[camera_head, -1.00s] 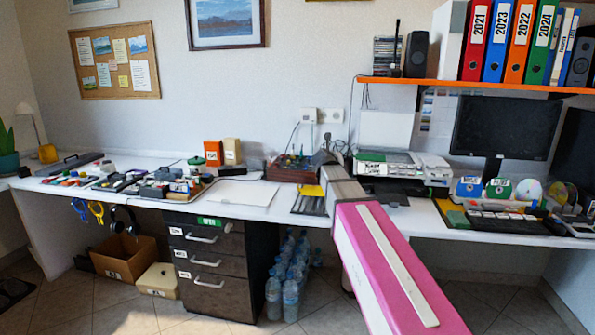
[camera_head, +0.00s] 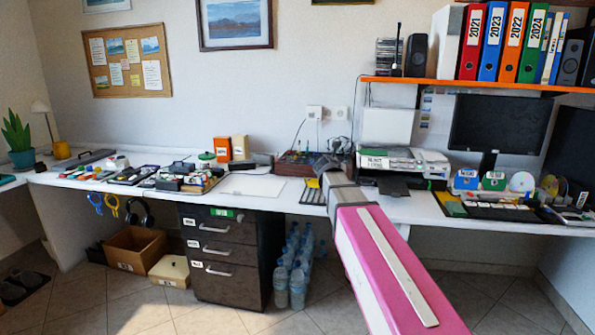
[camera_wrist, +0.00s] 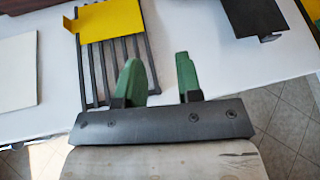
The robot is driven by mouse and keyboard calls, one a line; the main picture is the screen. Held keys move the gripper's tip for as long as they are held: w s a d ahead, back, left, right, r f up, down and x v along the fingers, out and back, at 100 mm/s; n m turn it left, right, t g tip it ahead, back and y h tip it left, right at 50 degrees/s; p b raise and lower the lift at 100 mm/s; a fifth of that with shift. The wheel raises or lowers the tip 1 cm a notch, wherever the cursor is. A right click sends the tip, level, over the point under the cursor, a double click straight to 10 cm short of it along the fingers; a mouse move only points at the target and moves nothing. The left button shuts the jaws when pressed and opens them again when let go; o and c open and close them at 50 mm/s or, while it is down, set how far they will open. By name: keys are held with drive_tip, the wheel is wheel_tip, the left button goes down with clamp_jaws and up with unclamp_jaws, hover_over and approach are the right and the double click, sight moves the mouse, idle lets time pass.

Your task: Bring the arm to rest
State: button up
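My gripper shows in the wrist view (camera_wrist: 160,80), its two green fingers apart with nothing between them. It is above the front edge of the white desk (camera_wrist: 185,65), near a slotted dark rack (camera_wrist: 98,75) with a yellow piece (camera_wrist: 110,20) at its far end. In the head view my pink and grey arm reaches forward to the desk; the gripper itself is hidden there behind the arm.
A drawer cabinet (camera_head: 226,262) and water bottles (camera_head: 282,285) stand under the desk. A printer (camera_head: 385,163), a monitor (camera_head: 498,125) and disc stands (camera_head: 495,181) are to the right. A white sheet (camera_head: 253,186) lies left of the rack. The floor in front is open.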

drive_tip(key=s+d+f+m+g+y, duration=0.1)
drive_tip(key=s+f+m+g, duration=0.5)
drive_tip(key=s+f+m, duration=0.9)
drive_tip(key=s+d+f+m+g+y, duration=0.2)
drive_tip(key=s+f+m+g+y, duration=0.2)
drive_tip(key=s+f+m, duration=1.2)
drive_tip(key=shift+f+m+g, duration=0.65)
drive_tip(key=shift+m+g, duration=0.25)
drive_tip(key=shift+m, duration=0.3)
drive_tip(key=shift+c, duration=0.3)
